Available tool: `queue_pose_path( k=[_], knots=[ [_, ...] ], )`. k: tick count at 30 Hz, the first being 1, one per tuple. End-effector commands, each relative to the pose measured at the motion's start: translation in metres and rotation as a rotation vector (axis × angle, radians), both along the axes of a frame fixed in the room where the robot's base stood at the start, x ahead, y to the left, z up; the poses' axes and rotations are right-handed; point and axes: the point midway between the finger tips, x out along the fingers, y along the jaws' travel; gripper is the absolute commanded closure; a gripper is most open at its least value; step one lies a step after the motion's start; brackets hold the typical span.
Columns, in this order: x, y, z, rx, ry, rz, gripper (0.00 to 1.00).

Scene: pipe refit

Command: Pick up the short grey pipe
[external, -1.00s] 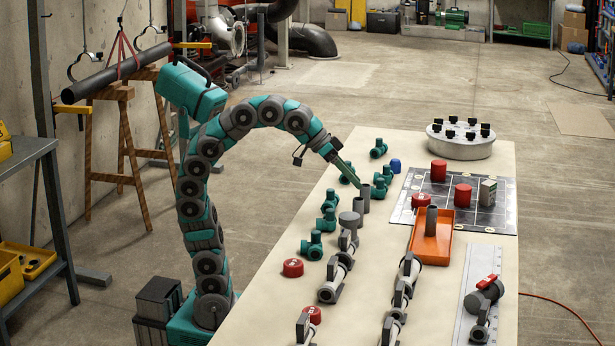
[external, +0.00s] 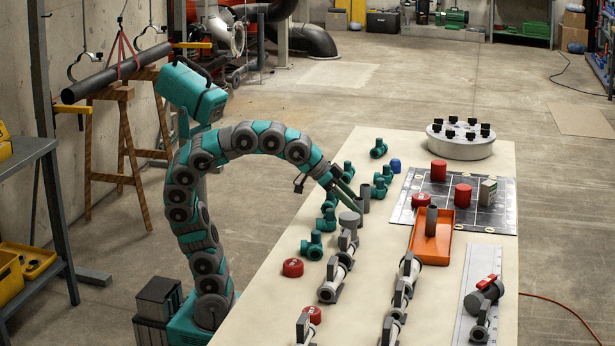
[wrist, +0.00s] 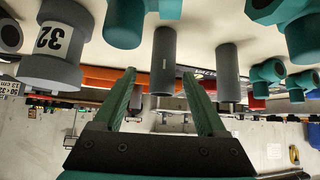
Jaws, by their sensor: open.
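Two upright grey pipes stand close together on the table. In the wrist view, where the table appears at the top, one grey pipe (wrist: 164,62) is between the lines of my open fingers, beyond their tips. The other grey pipe (wrist: 228,72) is just right of the right finger. In the external view one grey pipe (external: 366,198) shows just right of my gripper (external: 347,196); the other is partly hidden and hard to separate there. The pipes look alike, so I cannot tell which is shorter. My gripper (wrist: 167,88) is open and empty.
Several teal fittings (external: 313,245) stand around the pipes. An orange tray (external: 421,255) holding another grey pipe (external: 431,220) is to the right. Red caps (external: 292,267) and valves lie nearer.

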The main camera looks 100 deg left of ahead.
Motion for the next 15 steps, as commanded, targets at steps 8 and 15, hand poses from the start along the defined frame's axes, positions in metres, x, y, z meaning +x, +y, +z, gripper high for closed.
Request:
queue_pose_path(
  k=[8,15],
  knots=[
    [0.021,0.008,-0.022,-0.001,0.001,0.002,0.26],
    [0.035,0.011,-0.035,0.001,-0.004,0.001,0.26]
  ],
)
